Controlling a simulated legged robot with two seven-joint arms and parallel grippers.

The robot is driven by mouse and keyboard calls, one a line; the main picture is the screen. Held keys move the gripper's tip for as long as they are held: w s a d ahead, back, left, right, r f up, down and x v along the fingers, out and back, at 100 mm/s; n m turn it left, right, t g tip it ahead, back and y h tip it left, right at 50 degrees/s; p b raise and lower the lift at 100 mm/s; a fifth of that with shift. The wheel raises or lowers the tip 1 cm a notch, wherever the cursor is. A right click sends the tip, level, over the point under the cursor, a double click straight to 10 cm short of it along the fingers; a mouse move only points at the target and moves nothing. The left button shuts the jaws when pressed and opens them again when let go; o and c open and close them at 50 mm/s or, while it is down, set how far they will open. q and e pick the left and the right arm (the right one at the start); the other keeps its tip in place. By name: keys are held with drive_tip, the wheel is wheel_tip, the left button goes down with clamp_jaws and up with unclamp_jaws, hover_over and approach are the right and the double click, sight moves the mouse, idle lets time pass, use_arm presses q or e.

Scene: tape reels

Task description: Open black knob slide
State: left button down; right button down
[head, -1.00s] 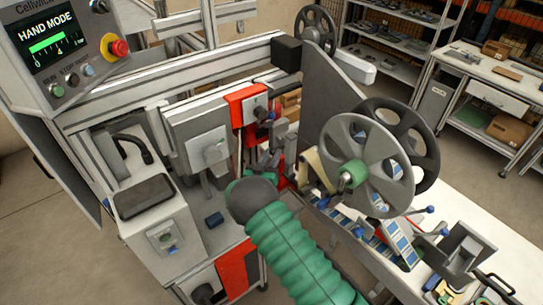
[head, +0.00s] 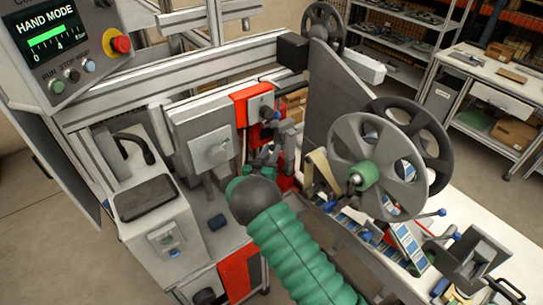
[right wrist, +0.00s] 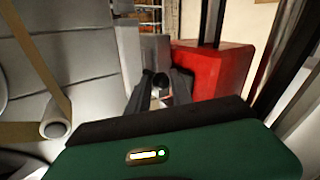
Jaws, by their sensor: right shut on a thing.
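My right gripper (head: 268,160) reaches up into the machine in the head view, at the end of a green ribbed arm with a dark round wrist. In the right wrist view its two grey fingers (right wrist: 160,92) close around a small black knob (right wrist: 160,80), in front of a grey upright part (right wrist: 155,48). The gripper is shut on this knob. In the head view the knob cannot be made out clearly at the fingers. A red block (right wrist: 212,80) stands just right of the fingers in the wrist view. My left gripper is not in view.
A large grey reel (head: 378,165) with a green hub stands right of the gripper, and a tan tape strip (right wrist: 40,85) runs at left in the wrist view. A grey box (head: 208,148) and a red bracket (head: 252,103) sit close by. A control panel (head: 65,45) is upper left.

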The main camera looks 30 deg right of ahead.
drive_tip(key=shift+a, duration=0.15)
drive_tip(key=c, duration=1.5)
unclamp_jaws()
drive_tip(key=shift+s, duration=0.1)
drive_tip(key=o, duration=0.3)
drive_tip(key=shift+d, duration=0.2)
drive_tip(key=shift+o, duration=0.4)
drive_tip(key=shift+d+f, duration=0.15)
use_arm(q)
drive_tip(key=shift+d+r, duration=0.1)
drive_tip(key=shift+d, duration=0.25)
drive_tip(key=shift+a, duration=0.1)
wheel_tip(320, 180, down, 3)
drive_tip(key=b, duration=0.3)
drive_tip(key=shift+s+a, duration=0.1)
use_arm(e)
drive_tip(key=v, duration=1.6)
drive_tip(key=shift+s+a, duration=0.15)
drive_tip(key=shift+a, duration=0.25)
